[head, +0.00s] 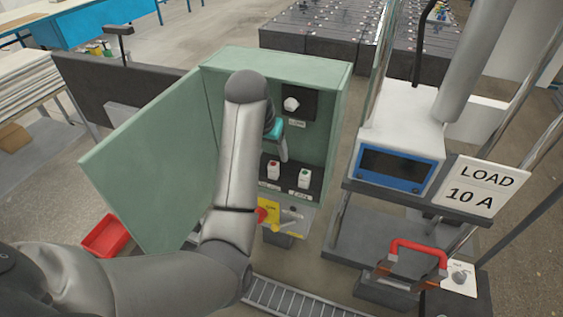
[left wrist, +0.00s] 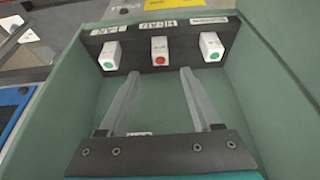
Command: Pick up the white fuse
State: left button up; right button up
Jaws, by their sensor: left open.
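Three white fuses sit in a row on a dark strip inside the open green cabinet. In the left wrist view, the middle one has a red dot (left wrist: 160,50); the left one (left wrist: 107,56) and right one (left wrist: 211,46) have green dots. In the head view, the red-dot fuse (head: 272,171) and one green-dot fuse (head: 304,178) show; my left arm hides the third. My left gripper (head: 283,153) is open and empty, inside the cabinet above the row. In the left wrist view its fingertips (left wrist: 160,72) point toward the red-dot fuse, apart from it. My right gripper is not in view.
The cabinet door (head: 145,155) stands open at the left. A white knob (head: 291,104) is on the cabinet's back. Below are a yellow plate (head: 270,208) and levers. At right stands a cart with a white meter box (head: 401,135), a "LOAD 10 A" sign (head: 479,187) and a red handle (head: 419,247).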

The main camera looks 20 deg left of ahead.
aim_at(273, 165)
pick_arm(q)
jog(key=shift+x, duration=1.05)
jog(key=shift+s+f, duration=0.2)
jog(key=shift+f, duration=0.25)
jog(key=x, duration=0.3)
jog(key=shift+f+p, duration=0.25)
jog(key=shift+p, duration=0.1)
jog(key=shift+w+a+f, duration=0.1)
jog(key=shift+w+f, duration=0.1)
jog(key=shift+f, duration=0.2)
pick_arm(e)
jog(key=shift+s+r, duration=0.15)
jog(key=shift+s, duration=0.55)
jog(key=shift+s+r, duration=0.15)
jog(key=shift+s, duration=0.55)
pick_arm(q)
jog(key=shift+c, duration=0.2)
grip_shut()
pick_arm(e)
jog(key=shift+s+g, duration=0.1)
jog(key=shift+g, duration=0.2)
